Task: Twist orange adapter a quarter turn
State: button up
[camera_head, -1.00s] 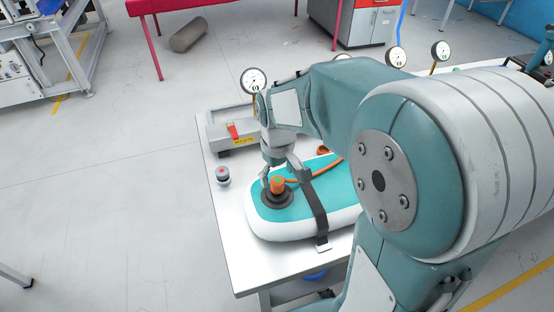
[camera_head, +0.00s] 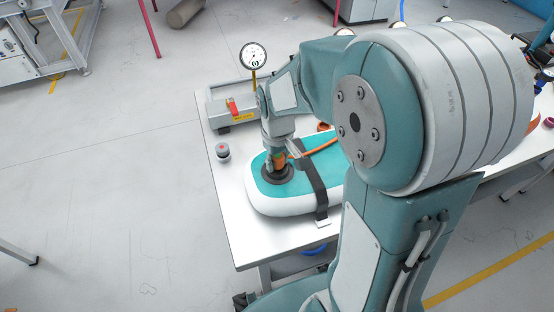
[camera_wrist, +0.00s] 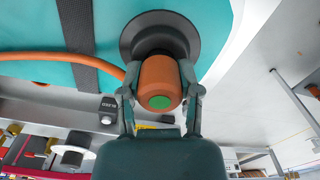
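The orange adapter (camera_wrist: 160,80), a short cylinder with a green disc on its end, sits upright on a round black valve base (camera_wrist: 150,28). The base is on the teal top of the white-sided inflatable board (camera_head: 259,201). In the head view the adapter (camera_head: 281,158) is partly hidden by my gripper (camera_head: 280,161), which points down over it. In the wrist view my gripper (camera_wrist: 160,76) has one finger on each side of the adapter, both appearing to touch it. An orange hose (camera_wrist: 60,60) runs beside it, and shows in the head view (camera_head: 321,147).
A dark strap (camera_head: 309,180) crosses the board. A grey device (camera_head: 232,110) with a red lever and a dial gauge (camera_head: 253,57) stand behind it. A small red-topped knob (camera_head: 223,152) is at the left. The table's front left (camera_head: 235,225) is bare.

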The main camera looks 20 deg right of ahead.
jog(key=c, duration=0.5)
jog(key=n, duration=0.3)
jog(key=shift+f, duration=0.1)
jog(key=shift+s+n, duration=0.1)
jog(key=shift+n, duration=0.9)
jog(key=shift+n, duration=2.5)
jog(key=shift+n, duration=0.8)
jog(key=n, duration=0.3)
